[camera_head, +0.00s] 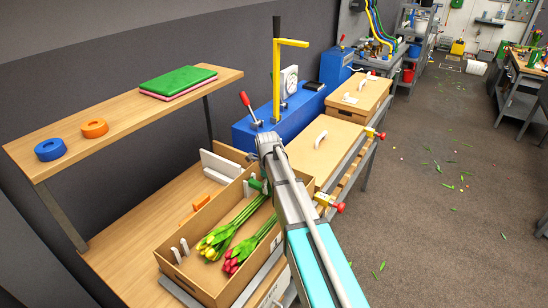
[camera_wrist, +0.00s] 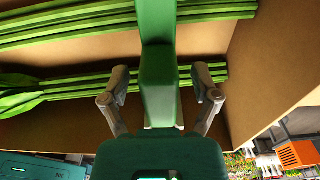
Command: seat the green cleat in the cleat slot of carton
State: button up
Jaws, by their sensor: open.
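The carton (camera_head: 203,283) is an open brown box on the bench at lower centre in the head view. It holds tulip bunches, and white slot pieces (camera_head: 180,249) stand at its near end. The green cleat (camera_head: 257,186) shows small at the carton's far end, partly hidden by my arm. In the wrist view, the cleat (camera_wrist: 159,88) is an upright green bar between my fingers. My gripper (camera_wrist: 160,92) is open, with a finger on each side of the cleat and visible gaps. I cannot tell whether the cleat sits fully in the slot.
Green stems (camera_wrist: 70,85) lie in the carton beyond the fingers. A red tulip bunch (camera_head: 235,262) and a yellow one (camera_head: 213,245) lie inside. A shelf (camera_head: 120,113) overhangs at left. A blue machine with a yellow post (camera_head: 277,85) and closed cartons (camera_head: 325,150) stand behind.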

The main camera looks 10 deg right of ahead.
jog(key=shift+r+p, duration=4.65)
jog(key=shift+r, duration=0.2)
notch_tip(320, 180, up, 7)
jog(key=s+d+n+p, duration=0.1)
jog(key=n+p, duration=0.5)
jog(key=n, duration=0.3)
jog(key=shift+s+d+f+p, duration=0.15)
jog(key=shift+s+p, duration=0.15)
jog(key=shift+p, duration=0.05)
jog(key=s+f+n+b, duration=0.4)
jog(key=s+n, duration=0.5)
jog(key=s, duration=0.1)
jog(key=s+f+n+b, duration=0.5)
jog(key=s+n, duration=0.4)
jog(key=s, duration=0.1)
jog(key=shift+s+d, duration=0.15)
